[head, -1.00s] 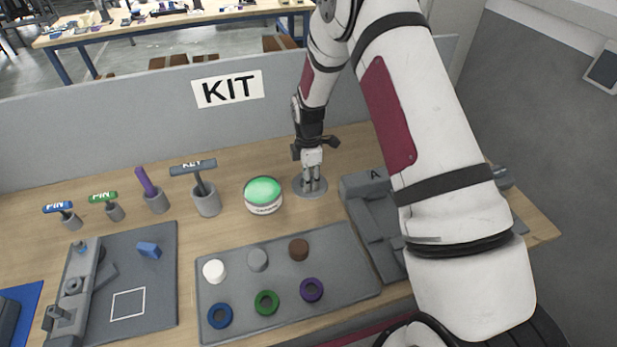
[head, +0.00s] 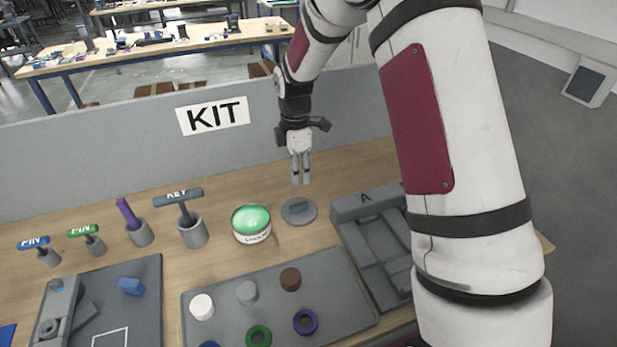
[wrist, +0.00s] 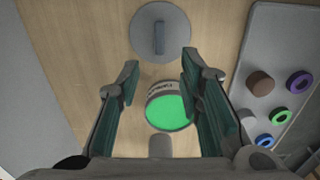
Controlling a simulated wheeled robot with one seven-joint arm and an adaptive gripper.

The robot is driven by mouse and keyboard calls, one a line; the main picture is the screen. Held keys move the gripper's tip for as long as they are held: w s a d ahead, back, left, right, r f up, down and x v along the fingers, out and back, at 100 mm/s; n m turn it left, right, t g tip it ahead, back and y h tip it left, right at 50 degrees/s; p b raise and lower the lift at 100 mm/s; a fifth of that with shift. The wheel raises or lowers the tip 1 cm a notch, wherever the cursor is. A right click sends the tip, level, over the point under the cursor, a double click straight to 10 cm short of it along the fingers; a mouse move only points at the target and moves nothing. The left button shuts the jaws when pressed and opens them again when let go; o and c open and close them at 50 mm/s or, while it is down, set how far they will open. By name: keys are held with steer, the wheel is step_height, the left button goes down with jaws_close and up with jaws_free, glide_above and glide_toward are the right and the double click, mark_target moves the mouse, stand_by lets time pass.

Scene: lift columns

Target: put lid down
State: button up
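The lid is a flat grey disc (head: 299,211) with a raised bar handle, lying on the wooden table right of the green-topped canister (head: 251,223). In the wrist view the lid (wrist: 161,33) lies ahead of the fingertips, with its handle clear of them. My gripper (head: 300,183) is above and behind the lid, apart from it. In the wrist view its two fingers (wrist: 160,68) are spread with nothing between them, over the canister (wrist: 170,108) and bare table.
A grey tray (head: 225,318) with coloured rings and round pieces lies in front. A grey fixture marked A (head: 365,205) stands to the right. Tool holders (head: 192,232) stand left of the canister. A grey panel with a KIT sign (head: 212,115) runs behind.

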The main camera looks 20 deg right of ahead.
steer(key=s+r+m+t, duration=0.1)
steer(key=s+r+m, duration=0.4)
steer(key=r, duration=0.5)
steer(key=s+r+m+t, duration=0.2)
steer(key=s+r+m, duration=0.1)
steer(key=s+r, duration=0.5)
steer(key=s+r+m+t, duration=0.1)
steer(key=s+r+m, duration=0.2)
steer(key=s+m, duration=0.2)
steer(key=s+r+m+t, duration=0.1)
steer(key=s+r+m, duration=0.2)
steer(key=s, duration=0.9)
steer(key=shift+s+d+r+m+t, duration=0.2)
steer(key=shift+s+m+t, duration=0.1)
steer(key=shift+m, duration=0.6)
